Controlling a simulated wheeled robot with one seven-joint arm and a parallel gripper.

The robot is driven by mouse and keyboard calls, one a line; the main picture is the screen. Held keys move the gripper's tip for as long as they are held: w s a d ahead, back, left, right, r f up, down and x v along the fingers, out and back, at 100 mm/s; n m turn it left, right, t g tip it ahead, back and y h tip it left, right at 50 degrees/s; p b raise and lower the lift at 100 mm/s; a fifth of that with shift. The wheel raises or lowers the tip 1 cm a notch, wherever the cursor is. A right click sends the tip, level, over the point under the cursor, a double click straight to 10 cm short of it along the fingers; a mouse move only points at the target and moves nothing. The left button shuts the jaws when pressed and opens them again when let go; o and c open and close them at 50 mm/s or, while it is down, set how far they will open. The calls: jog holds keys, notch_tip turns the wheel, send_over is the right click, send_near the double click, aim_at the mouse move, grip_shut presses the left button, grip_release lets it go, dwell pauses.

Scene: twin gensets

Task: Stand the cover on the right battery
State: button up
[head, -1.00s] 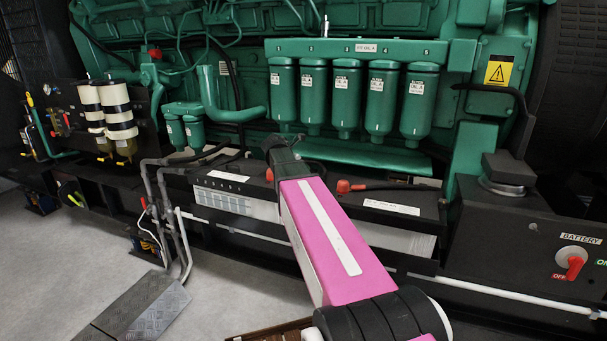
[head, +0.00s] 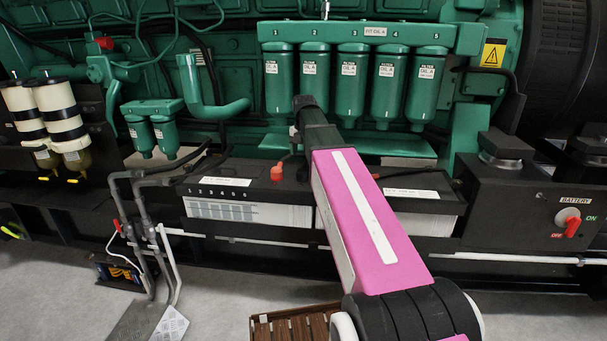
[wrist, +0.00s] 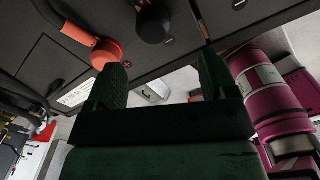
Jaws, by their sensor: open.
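The right battery (head: 418,222) has a pale case and a black top with a white label, and is partly hidden behind my pink arm. The left battery (head: 250,214) stands beside it, with a red terminal cap (head: 278,172) on top. In the wrist view my gripper (wrist: 160,85) is open, with nothing between its dark green fingers. A red cap (wrist: 106,53) with a cable and a round black cap (wrist: 152,24) lie beyond the fingers on black battery tops. In the head view my fingertips are hidden. I cannot tell which piece is the cover.
Green filters (head: 353,85) hang behind the batteries. A black box with a red battery switch (head: 571,224) is on the right. Grey pipes (head: 140,225) run down at the left. A brown slatted crate (head: 295,325) is on the floor, with free grey floor to its left.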

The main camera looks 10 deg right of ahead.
aim_at(303, 169)
notch_tip(303, 169, down, 3)
jog(key=shift+f, duration=0.1)
jog(key=shift+w+a+f, duration=0.1)
jog(key=shift+w+f, duration=0.05)
jog(key=shift+f, duration=0.7)
jog(key=shift+w+f, duration=0.2)
jog(key=shift+f, duration=0.7)
jog(key=shift+w+a+f, duration=0.1)
jog(key=shift+w+f, duration=0.05)
jog(key=shift+f, duration=0.7)
jog(key=c, duration=1)
jog(key=shift+r, duration=0.1)
jog(key=shift+c, duration=0.2)
